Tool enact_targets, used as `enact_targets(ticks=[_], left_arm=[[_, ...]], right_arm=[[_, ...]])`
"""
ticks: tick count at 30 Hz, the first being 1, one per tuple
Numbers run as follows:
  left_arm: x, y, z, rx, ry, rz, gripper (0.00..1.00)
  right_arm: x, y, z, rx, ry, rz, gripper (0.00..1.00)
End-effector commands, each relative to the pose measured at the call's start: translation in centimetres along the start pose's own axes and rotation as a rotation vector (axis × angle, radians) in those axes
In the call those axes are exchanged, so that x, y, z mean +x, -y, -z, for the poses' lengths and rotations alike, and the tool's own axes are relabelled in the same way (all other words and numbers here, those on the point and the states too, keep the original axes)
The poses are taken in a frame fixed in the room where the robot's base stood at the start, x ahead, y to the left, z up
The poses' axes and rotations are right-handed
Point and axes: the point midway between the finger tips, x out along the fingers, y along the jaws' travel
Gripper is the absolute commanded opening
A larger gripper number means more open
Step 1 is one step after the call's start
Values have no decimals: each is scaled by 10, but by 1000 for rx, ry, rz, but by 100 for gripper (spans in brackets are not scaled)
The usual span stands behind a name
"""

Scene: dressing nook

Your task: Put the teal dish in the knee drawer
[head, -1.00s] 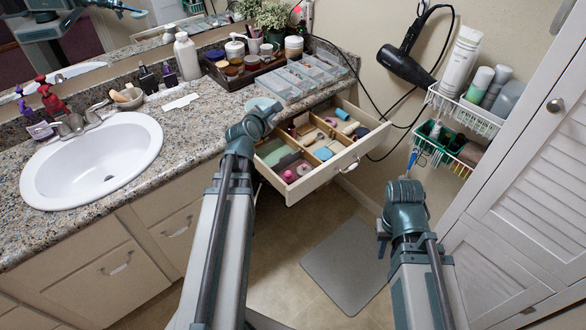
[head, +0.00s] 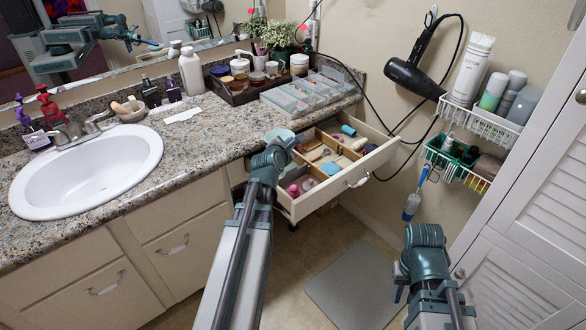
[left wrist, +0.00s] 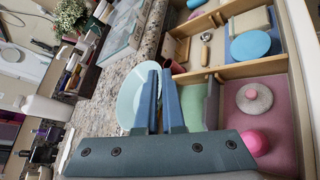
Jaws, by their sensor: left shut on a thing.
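The teal dish (head: 283,134), pale and round, is in my left gripper (head: 276,148), mostly hidden behind it in the head view. In the left wrist view the dish (left wrist: 129,101) shows tilted beside and between the blue fingers (left wrist: 161,92), which are shut on it. It is above the counter's front edge, beside the open drawer. The knee drawer (head: 334,187) is pulled out, with wooden dividers and several small items inside.
The drawer's near-left compartments (left wrist: 195,103) have a bare green floor; a pink ball (left wrist: 255,142) and grey ring (left wrist: 254,99) lie in the pink one. A clear organizer (head: 308,92) stands on the counter above.

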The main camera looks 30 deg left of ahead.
Motion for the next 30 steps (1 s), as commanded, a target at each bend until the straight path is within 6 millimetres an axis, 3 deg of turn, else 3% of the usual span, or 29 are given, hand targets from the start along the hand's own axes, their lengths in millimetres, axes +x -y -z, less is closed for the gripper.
enact_targets(ticks=[1, 12, 23, 30], left_arm=[[7, 12, 14, 0, 0, 0, 0], [30, 51, 60, 0, 0, 0, 0], [38, 52, 61, 0, 0, 0, 0], [74, 42, 50, 1, 1, 0, 0]], right_arm=[[20, 2, 1, 0, 0, 0, 25], [84, 6, 5, -2, 0, -7, 25], [87, 6, 5, -3, 0, -10, 25], [87, 6, 5, -2, 0, -10, 25]])
